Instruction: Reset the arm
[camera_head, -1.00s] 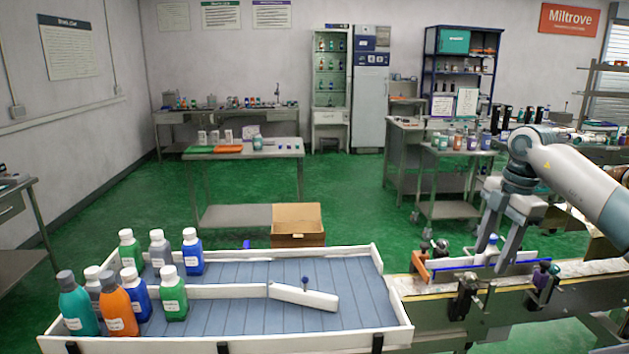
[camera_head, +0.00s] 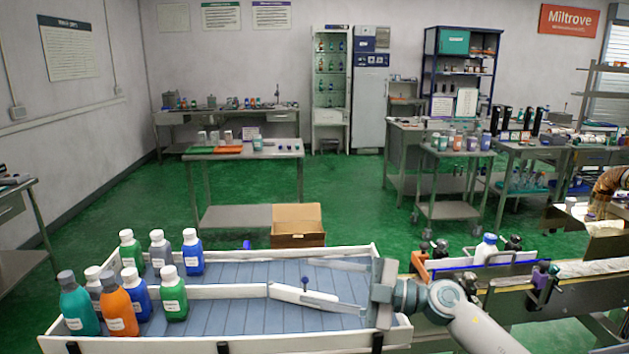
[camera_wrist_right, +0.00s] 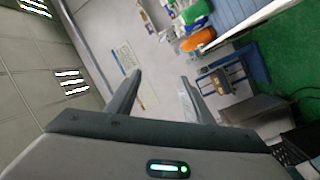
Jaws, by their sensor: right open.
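My right arm reaches in from the lower right in the head view. Its gripper (camera_head: 340,284) points left over the right end of the blue slatted tray (camera_head: 245,318). In the right wrist view the two fingers of this gripper (camera_wrist_right: 160,76) stand apart with nothing between them. A white bottle with a blue cap (camera_head: 487,249) stands at the station on the right, apart from the gripper. My left gripper is not in view.
Several capped bottles, among them an orange one (camera_head: 118,306), stand at the tray's left end. A white divider arm (camera_head: 303,297) lies across the tray. A cardboard box (camera_head: 297,222) stands behind it. The green floor beyond is largely clear.

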